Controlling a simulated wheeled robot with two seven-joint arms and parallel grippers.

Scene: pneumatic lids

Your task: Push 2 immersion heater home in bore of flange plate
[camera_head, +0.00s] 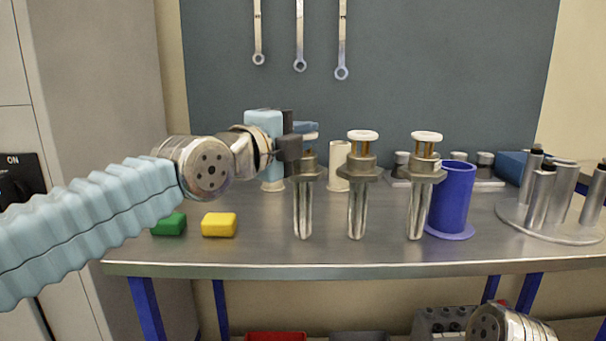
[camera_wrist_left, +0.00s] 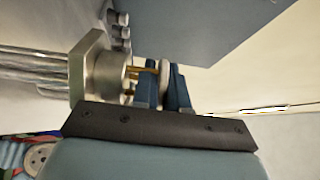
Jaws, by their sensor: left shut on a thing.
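Three immersion heaters show in the head view, each with a metal hex head and bright rods pointing down. They are the left one (camera_head: 304,205), the middle one (camera_head: 357,205) and the right one (camera_head: 418,205). The middle and right ones have white caps on brass posts. My left gripper (camera_head: 305,138) is shut on the top of the left heater and hides part of it. In the wrist view its blue fingers (camera_wrist_left: 163,88) close about the pale cap, beside the hex head (camera_wrist_left: 90,68). I cannot clearly make out a flange plate bore. My right gripper is out of view.
A blue cup (camera_head: 451,200) stands right of the heaters. A round metal base (camera_head: 548,230) with upright cylinders is at the far right. Green (camera_head: 170,224) and yellow (camera_head: 219,224) blocks lie at left. Pale cylinders stand behind. The front edge of the table (camera_head: 350,268) is mostly clear.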

